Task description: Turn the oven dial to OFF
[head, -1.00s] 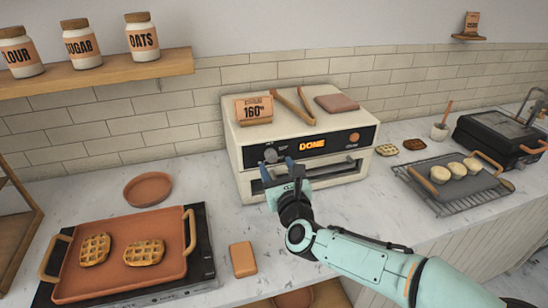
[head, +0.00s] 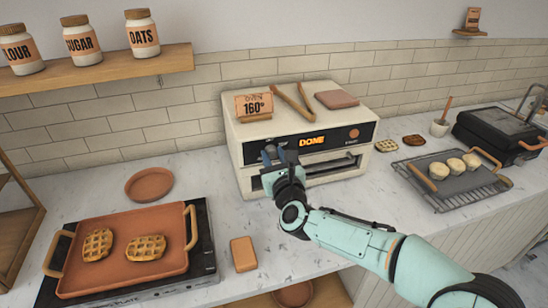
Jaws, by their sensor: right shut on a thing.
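The cream oven (head: 232,170) stands against the tiled wall in the middle of the counter. Its black front panel has a lit orange display (head: 312,140) reading DONE and a round orange button (head: 354,133) at the right. The dial (head: 271,150) is at the panel's left, largely hidden by my right gripper (head: 276,157), which is shut on it. I cannot read the dial's setting. My left gripper is not in view.
A 160° sign (head: 255,105), tongs (head: 294,104) and a folded cloth (head: 337,99) lie on the oven. A tray (head: 172,253) with two waffles is at the front left. A wire rack (head: 488,189) and black waffle iron (head: 500,135) are at the right.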

